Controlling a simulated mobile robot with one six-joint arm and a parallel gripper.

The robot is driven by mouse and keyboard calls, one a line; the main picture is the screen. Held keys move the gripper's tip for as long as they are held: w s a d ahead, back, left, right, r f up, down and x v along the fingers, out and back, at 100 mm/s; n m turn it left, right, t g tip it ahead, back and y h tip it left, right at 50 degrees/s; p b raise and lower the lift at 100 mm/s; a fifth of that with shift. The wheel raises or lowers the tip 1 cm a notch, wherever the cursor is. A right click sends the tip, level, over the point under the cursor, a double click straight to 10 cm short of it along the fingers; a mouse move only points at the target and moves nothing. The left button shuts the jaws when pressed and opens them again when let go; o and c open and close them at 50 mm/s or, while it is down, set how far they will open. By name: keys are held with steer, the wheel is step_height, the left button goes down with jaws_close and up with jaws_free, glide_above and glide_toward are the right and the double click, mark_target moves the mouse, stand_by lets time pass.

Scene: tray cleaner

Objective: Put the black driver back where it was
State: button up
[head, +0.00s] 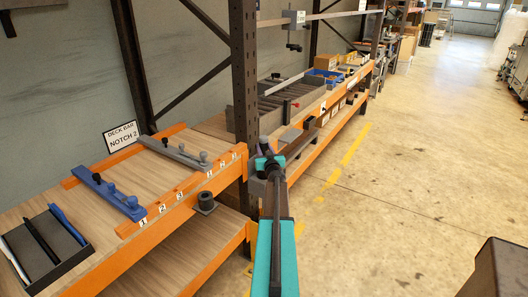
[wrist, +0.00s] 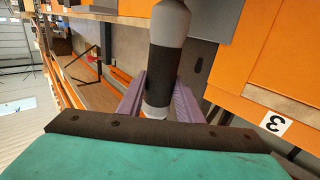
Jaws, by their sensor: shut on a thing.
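My gripper (head: 268,160) is out in front of the shelf's orange edge, near the upright post. In the wrist view its purple fingers (wrist: 157,98) are shut on a grey cylindrical piece with a black band (wrist: 166,78). I cannot tell whether this piece is the black driver. A dark tray (head: 75,264) sits at the near left of the shelf. A long black piece (head: 40,240) lies in it between a blue piece (head: 68,225) and a pale one.
A blue bar (head: 110,195) and a grey bar (head: 176,152) with knobs lie across the wooden shelf, near numbered labels and a "DECK BAR NOTCH 2" sign (head: 121,137). A dark post (head: 245,75) stands beside my arm. The floor to the right is mostly clear.

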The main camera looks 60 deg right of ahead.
steer(key=shift+f, duration=0.35)
steer(key=o, duration=1.3)
steer(key=shift+b+v, duration=0.5)
steer(key=shift+v, duration=5.55)
